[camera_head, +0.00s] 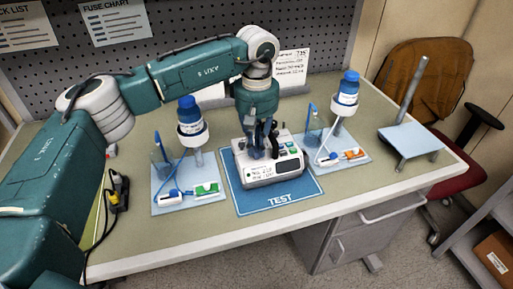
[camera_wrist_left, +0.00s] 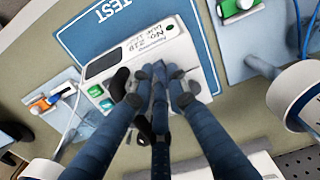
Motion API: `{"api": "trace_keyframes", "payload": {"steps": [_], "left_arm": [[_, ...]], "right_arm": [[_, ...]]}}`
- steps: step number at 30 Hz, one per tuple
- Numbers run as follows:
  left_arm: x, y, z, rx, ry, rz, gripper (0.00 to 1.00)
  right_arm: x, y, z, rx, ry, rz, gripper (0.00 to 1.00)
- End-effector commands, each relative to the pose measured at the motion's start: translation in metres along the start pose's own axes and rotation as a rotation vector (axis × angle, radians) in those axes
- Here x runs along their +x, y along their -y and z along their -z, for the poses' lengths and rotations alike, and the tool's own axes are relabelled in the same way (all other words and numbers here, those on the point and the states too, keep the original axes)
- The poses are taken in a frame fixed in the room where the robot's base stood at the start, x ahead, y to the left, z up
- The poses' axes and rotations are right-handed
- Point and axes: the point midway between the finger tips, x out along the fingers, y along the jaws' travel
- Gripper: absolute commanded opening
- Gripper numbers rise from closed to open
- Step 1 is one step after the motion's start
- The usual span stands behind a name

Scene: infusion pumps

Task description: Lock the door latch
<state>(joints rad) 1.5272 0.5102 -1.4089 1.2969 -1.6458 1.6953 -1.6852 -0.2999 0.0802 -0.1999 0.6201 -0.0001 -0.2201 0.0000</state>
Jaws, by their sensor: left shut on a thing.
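The white infusion pump (camera_head: 268,172) stands on the blue TEST mat (camera_head: 282,197) in the middle of the bench. It also shows in the left wrist view (camera_wrist_left: 140,52), with a label and green buttons. My left gripper (camera_head: 262,148) points down onto the pump's top. In the left wrist view its dark fingers (camera_wrist_left: 160,76) are closed together at the pump, on what seems to be the door latch. The fingers cover the latch, so its position cannot be told. Dark knob-like parts (camera_wrist_left: 121,84) show beside the fingers. My right gripper is not in view.
Pale blue stands with blue-capped bottles flank the mat, one left (camera_head: 190,118) and one right (camera_head: 345,92). An empty raised platform (camera_head: 408,138) stands at the bench's right end. A yellow-black device (camera_head: 119,190) lies at left. The front bench strip is clear.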

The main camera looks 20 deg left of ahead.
Motion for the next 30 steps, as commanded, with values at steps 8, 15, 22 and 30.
{"api": "trace_keyframes", "payload": {"steps": [8,15,22,30], "left_arm": [[-0.0013,-0.0007,-0.0004,0.087,-0.001,-0.002,0.0],[-0.0018,-0.0007,-0.0007,0.105,0.0,-0.002,0.0],[-0.0018,-0.0009,-0.0009,0.105,0.0,-0.002,0.0],[-0.0011,-0.0006,-0.0008,0.104,0.0,-0.001,0.23]], "right_arm": [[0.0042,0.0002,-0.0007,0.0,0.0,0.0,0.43],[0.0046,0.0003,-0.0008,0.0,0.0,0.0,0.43],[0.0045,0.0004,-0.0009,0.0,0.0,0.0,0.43],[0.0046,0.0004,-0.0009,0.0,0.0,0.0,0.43]]}}
